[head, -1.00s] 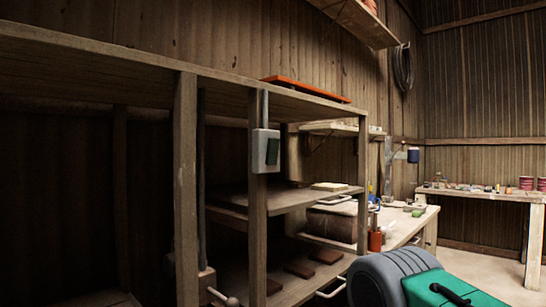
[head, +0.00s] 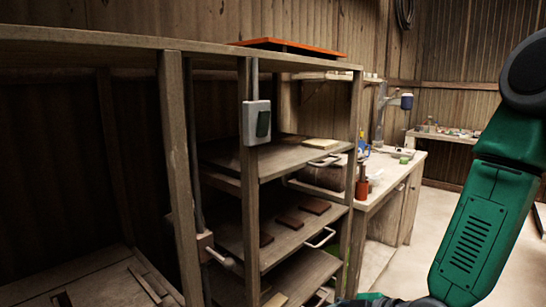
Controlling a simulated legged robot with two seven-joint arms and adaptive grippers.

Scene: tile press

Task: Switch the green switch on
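The green switch (head: 262,124) is a dark green rocker on a light grey box (head: 250,122). The box is fixed to a wooden post of the shelf unit, with a conduit running up from it. Whether the rocker is on or off cannot be told. My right arm shows as a green and black link at the right side of the head view, well apart from the switch. The fingers of my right gripper are not visible. My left gripper is not in view.
The wooden shelf unit (head: 175,160) has pull-out shelves with white handles (head: 320,237) and brown tiles (head: 290,220). A red-orange panel (head: 290,46) lies on top. A workbench (head: 385,185) stands behind to the right. Floor (head: 440,205) is open at right.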

